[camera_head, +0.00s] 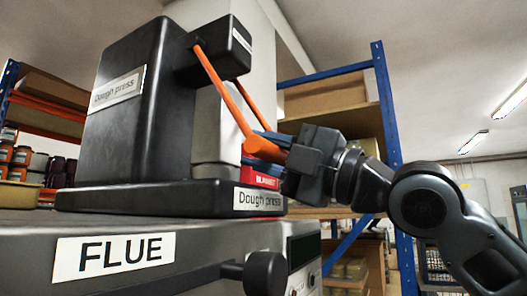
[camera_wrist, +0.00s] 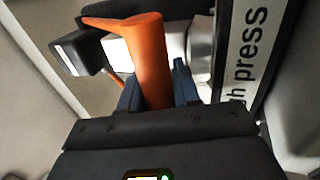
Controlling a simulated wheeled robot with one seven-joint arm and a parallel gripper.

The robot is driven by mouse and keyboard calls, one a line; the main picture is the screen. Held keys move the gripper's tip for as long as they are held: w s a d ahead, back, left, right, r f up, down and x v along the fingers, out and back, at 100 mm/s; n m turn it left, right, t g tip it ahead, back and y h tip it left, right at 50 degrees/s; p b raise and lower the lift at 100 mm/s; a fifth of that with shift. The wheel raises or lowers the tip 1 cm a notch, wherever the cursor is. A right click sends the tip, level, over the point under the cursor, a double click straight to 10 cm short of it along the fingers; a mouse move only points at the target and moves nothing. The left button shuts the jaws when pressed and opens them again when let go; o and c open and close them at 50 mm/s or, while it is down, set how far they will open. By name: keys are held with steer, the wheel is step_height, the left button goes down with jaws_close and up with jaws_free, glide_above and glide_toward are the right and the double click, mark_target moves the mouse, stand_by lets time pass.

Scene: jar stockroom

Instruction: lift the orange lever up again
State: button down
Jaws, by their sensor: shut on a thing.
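The orange lever (camera_head: 228,92) belongs to the black dough press (camera_head: 134,110). It slopes down from the press's upper head (camera_head: 226,46) to a thicker handle at lower right, close above the press base (camera_head: 160,196). My gripper (camera_head: 270,143) is shut on the handle end of the lever. In the wrist view the orange lever (camera_wrist: 148,60) runs between the two dark fingers of my gripper (camera_wrist: 158,88). The part of the handle deep between the fingers is hidden.
The press stands on a grey unit labelled FLUE (camera_head: 115,254) with a black knob (camera_head: 264,272) at its front. A red item (camera_head: 260,178) sits behind the lever's end. Blue-framed shelving (camera_head: 385,110) stands behind. Jars (camera_head: 20,158) are at far left.

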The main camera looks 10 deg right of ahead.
steer(key=shift+s+d+r, duration=0.25)
steer(key=shift+d+r, duration=0.05)
steer(key=shift+d, duration=0.05)
steer(key=s+d+r+h+p, duration=0.1)
steer(key=s+d+r+p, duration=0.1)
steer(key=r, duration=0.5)
steer(key=s+d+r+g+h+p, duration=0.1)
steer(key=d+r+p, duration=0.2)
steer(key=r, duration=0.4)
steer(key=s+d+r+g+h+p, duration=0.1)
steer(key=s+d+r+p, duration=0.1)
steer(key=r, duration=0.5)
steer(key=shift+s+d+h+p, duration=0.3)
steer(key=shift+s+d+p, duration=0.05)
steer(key=shift+d+p, duration=0.5)
steer(key=c, duration=0.9)
jaws_free()
steer(key=shift+f, duration=0.1)
